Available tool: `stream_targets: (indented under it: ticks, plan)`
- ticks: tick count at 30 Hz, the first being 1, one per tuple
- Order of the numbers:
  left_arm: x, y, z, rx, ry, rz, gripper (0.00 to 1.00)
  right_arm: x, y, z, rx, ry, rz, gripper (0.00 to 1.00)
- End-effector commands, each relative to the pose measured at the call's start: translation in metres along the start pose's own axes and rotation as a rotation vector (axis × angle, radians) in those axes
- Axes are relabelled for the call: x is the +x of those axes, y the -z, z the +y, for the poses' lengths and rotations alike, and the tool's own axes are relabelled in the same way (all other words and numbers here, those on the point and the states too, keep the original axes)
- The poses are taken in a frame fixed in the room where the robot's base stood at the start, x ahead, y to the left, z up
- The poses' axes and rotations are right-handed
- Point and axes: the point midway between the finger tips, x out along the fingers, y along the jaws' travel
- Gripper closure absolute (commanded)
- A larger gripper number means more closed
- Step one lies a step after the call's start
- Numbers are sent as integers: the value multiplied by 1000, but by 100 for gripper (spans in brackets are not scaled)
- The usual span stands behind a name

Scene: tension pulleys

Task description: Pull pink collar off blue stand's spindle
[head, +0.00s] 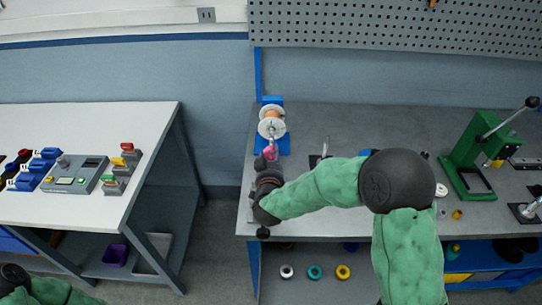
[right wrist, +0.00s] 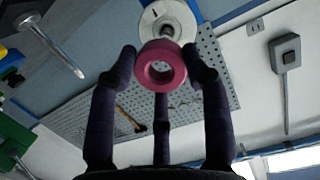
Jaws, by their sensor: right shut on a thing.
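The pink collar (right wrist: 143,64) is a thick ring between the fingers of my right gripper (right wrist: 162,78), which is shut on it. In the head view the collar (head: 270,152) is a small pink spot just in front of the blue stand (head: 285,144), with my right gripper (head: 268,162) at its near side. A grey spindle (right wrist: 168,30) shows between the collar and the white disc (right wrist: 155,18) behind it. I cannot tell whether the collar is still around the spindle's end. The stand carries a white-flanged reel (head: 272,112). My left gripper is out of view.
The grey bench (head: 330,118) has a green press (head: 468,155) at the right and a small upright spindle (head: 325,147) right of the stand. A pegboard (head: 400,25) stands behind. A white table (head: 90,125) with control boxes is at the left, across a gap.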

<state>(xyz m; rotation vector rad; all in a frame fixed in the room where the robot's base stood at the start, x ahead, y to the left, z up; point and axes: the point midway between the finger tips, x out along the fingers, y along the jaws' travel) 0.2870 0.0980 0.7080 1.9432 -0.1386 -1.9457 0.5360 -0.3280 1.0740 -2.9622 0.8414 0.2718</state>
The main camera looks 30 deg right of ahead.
Motion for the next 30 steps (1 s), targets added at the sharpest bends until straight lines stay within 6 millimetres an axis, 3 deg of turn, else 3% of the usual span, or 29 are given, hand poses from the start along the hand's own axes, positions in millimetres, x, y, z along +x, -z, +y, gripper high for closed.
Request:
stream_targets:
  ticks: [20, 30]
  plan:
    - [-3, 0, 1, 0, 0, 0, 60, -13, -2, 0, 0, 1, 0, 84]
    - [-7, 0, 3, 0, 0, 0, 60, -34, -5, 0, 0, 1, 0, 84]
